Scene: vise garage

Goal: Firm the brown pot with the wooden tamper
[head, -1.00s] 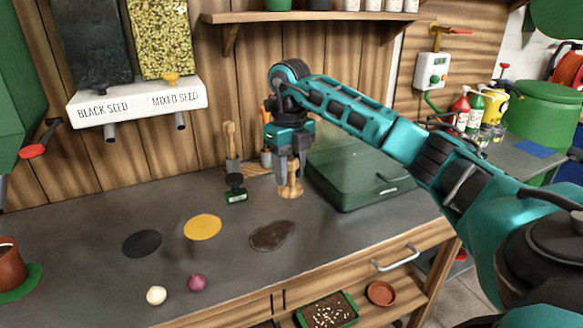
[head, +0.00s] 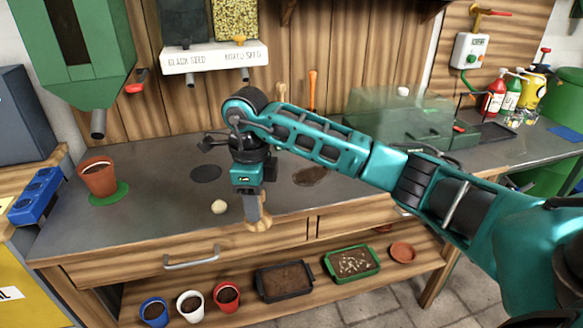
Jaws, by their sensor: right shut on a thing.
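The brown pot (head: 97,180) holds dark soil and stands upright on a green round mat (head: 109,194) at the left end of the workbench. My right gripper (head: 252,207) is shut on the wooden tamper (head: 259,224) and holds it near the bench's front edge. The tamper's wide lower end shows below the fingers; its upper part is hidden by the gripper. The tamper is to the right of the brown pot and well apart from it. My left gripper is not in view.
A white bulb (head: 219,207) and a black patch (head: 206,173) lie between pot and tamper. A green hopper (head: 85,50) hangs above the pot. A blue rack (head: 38,196) stands at left. Blue, white and red pots and soil trays (head: 284,281) sit on the lower shelf.

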